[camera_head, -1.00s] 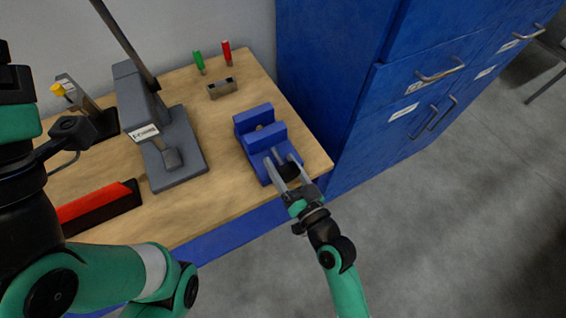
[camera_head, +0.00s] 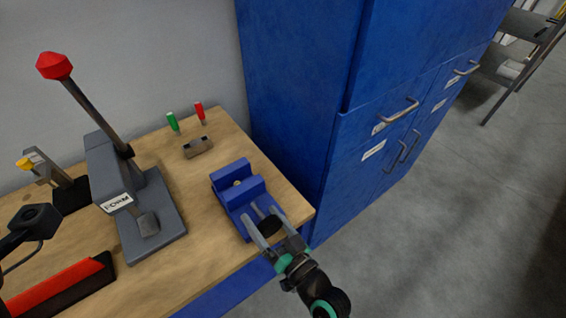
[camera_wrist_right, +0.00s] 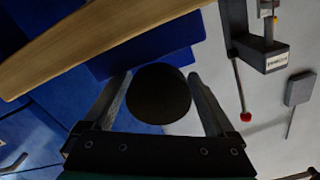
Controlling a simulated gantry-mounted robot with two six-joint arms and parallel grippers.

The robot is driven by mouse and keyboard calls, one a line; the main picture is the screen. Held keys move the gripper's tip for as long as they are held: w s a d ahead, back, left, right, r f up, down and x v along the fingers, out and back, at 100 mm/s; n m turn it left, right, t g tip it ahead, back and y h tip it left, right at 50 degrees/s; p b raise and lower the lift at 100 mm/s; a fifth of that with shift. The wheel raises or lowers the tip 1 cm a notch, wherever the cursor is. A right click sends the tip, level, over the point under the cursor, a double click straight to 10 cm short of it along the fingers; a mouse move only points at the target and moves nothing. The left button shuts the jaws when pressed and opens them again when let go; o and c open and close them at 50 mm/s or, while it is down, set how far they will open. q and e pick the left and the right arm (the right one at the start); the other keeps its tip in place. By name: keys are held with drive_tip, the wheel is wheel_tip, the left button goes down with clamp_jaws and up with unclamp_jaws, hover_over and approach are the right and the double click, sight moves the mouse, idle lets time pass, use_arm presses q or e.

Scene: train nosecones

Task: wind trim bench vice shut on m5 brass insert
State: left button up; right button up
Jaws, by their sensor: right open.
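The blue bench vice (camera_head: 236,190) stands near the right front corner of the wooden bench. A small brass-coloured insert (camera_head: 237,183) shows between its two jaws; I cannot tell whether both jaws touch it. The vice's round black knob (camera_head: 270,225) faces the bench's front edge. My right gripper (camera_head: 262,220) is open, with one finger on each side of the knob. In the right wrist view the knob (camera_wrist_right: 158,94) sits between the two spread fingers, with a gap visible on the right side. My left gripper is not clearly seen; only a dark part of mine shows at the left edge.
A grey press (camera_head: 150,215) with a red-knobbed lever stands left of the vice. A grey block (camera_head: 198,147) and green and red-handled tools (camera_head: 201,113) are behind it. A red and black bar (camera_head: 60,285) lies front left. A blue cabinet (camera_head: 300,90) stands close on the right.

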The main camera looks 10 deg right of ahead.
drive_tip(key=shift+f, duration=0.2)
drive_tip(key=n+b, duration=0.1)
drive_tip(key=n, duration=0.2)
drive_tip(key=shift+f+n, duration=0.1)
drive_tip(key=shift+n, duration=0.2)
drive_tip(key=shift+n+b, duration=0.4)
drive_tip(key=shift+n, duration=0.5)
drive_tip(key=shift+s+d+n, duration=0.15)
drive_tip(key=shift+n, duration=0.75)
drive_tip(key=r+p+v, duration=0.1)
drive_tip(key=p+v, duration=0.1)
drive_tip(key=v, duration=0.9)
drive_tip(key=w+d+r+t+p, duration=0.1)
drive_tip(key=w+r+t+p, duration=0.1)
drive_tip(key=r, duration=1)
drive_tip(key=w+d+r+n+t+p, duration=0.1)
drive_tip(key=r+p, duration=0.4)
drive_tip(key=r, duration=0.7)
drive_tip(key=w+d+r+n+t+p, duration=0.1)
drive_tip(key=r+p, duration=0.3)
drive_tip(key=r, duration=0.9)
drive_tip(key=shift+w+d+t+y, duration=0.4)
drive_tip(key=shift+w+d+t, duration=0.05)
drive_tip(key=shift+w+t, duration=0.35)
drive_tip(key=shift+f, duration=0.1)
